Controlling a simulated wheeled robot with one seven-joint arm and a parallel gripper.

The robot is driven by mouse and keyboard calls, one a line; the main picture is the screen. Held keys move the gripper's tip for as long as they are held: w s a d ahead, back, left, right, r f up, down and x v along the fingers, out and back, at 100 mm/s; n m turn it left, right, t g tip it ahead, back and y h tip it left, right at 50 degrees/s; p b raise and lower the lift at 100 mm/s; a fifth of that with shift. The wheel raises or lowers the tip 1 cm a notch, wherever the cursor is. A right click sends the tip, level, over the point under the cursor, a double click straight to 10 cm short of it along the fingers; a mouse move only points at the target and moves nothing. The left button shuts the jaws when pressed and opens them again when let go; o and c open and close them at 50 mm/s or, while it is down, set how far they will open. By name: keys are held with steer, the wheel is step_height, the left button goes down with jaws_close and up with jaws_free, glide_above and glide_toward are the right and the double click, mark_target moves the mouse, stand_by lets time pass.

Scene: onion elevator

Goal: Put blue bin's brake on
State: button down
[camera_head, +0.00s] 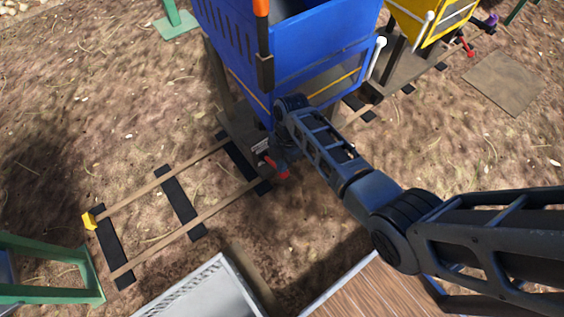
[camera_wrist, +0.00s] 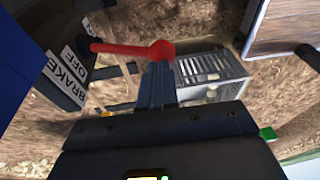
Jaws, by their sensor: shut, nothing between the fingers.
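The blue bin (camera_head: 310,60) stands on a short rail track, with its red brake lever (camera_head: 279,172) low at its near end. In the wrist view the red lever (camera_wrist: 120,48) runs sideways from a dark pivot to a round red knob (camera_wrist: 162,50). A white sign (camera_wrist: 65,80) beside the pivot reads BRAKE and OFF. My gripper (camera_wrist: 157,75) is shut and empty, with its fingertips right at the knob; I cannot tell whether they touch it. In the head view my wrist hides most of the gripper.
A yellow bin (camera_head: 435,20) stands farther along the track at the upper right. The rails (camera_head: 180,225) run to the lower left with a yellow end stop (camera_head: 89,221). A grey slatted crate (camera_head: 205,290) and a wooden surface (camera_head: 375,290) lie near. Bare ground is left of the track.

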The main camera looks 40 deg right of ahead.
steer(key=shift+s, duration=0.1)
steer(key=shift+s+f+t, duration=0.5)
steer(key=shift+s+f, duration=0.05)
steer(key=shift+f, duration=0.1)
step_height(320, 180, down, 8)
steer(key=s+n+t+b, duration=0.1)
steer(key=s+t+b, duration=0.1)
steer(key=t+b, duration=0.5)
steer(key=b, duration=0.3)
steer(key=shift+s+f, duration=0.2)
steer(key=shift+s, duration=0.2)
steer(key=shift+r, duration=0.1)
steer(key=shift+r+p, duration=0.4)
steer(key=shift+r, duration=0.25)
steer(key=shift+r, duration=0.1)
